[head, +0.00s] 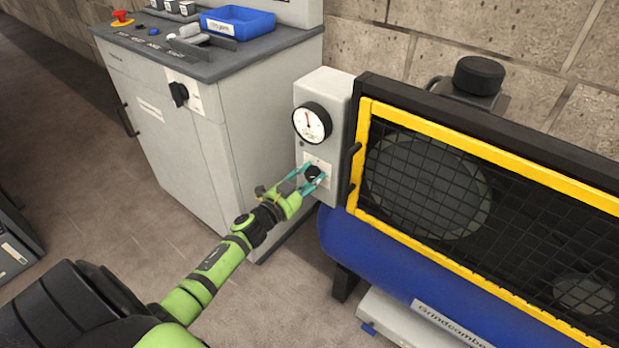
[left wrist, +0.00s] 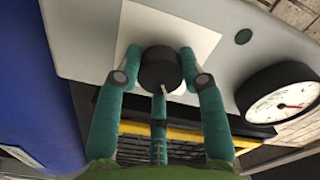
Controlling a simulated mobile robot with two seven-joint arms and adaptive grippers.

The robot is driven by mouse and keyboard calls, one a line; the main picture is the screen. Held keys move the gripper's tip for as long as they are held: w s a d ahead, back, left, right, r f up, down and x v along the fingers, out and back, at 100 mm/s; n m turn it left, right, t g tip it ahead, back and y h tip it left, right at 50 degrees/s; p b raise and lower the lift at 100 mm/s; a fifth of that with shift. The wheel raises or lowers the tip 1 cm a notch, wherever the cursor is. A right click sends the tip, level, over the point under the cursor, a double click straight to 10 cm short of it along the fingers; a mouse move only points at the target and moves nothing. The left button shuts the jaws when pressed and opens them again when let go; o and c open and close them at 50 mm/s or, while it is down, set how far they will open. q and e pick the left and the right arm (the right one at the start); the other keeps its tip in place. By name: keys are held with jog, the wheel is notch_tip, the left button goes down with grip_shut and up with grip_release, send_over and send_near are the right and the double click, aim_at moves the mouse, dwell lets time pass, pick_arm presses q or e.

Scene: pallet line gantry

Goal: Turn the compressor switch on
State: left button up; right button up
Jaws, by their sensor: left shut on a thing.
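The compressor switch is a black round knob (head: 313,173) on a pale plate on the grey control box (head: 341,92), below a round white gauge (head: 311,122). In the left wrist view the knob (left wrist: 160,68) shows a small light pointer mark at its lower edge. My left gripper (head: 314,178) is at the box with its teal fingers around the knob. In the left wrist view the fingers (left wrist: 160,85) sit on both sides of the knob, closed on it, with a third finger below. My right gripper is not in view.
A blue compressor tank (head: 390,245) with a yellow-framed mesh guard (head: 440,150) stands right of the box. A grey cabinet (head: 170,140) with another black rotary knob (head: 179,94), a red button (head: 122,18) and a blue tray (head: 238,22) stands left. Open floor lies in front.

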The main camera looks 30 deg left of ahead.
pick_arm(q)
jog(key=m, duration=0.4)
jog(key=shift+a+f+b, duration=0.1)
jog(key=shift+f+b, duration=0.15)
jog(key=shift+b, duration=0.1)
jog(key=shift+a+m, duration=0.1)
jog(key=shift+m, duration=1.4)
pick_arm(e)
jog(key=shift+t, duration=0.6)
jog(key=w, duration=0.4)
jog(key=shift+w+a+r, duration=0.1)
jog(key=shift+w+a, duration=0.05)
pick_arm(q)
jog(key=shift+r, duration=0.15)
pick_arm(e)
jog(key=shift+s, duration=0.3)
pick_arm(q)
jog(key=o, duration=1.1)
jog(key=shift+o, duration=0.2)
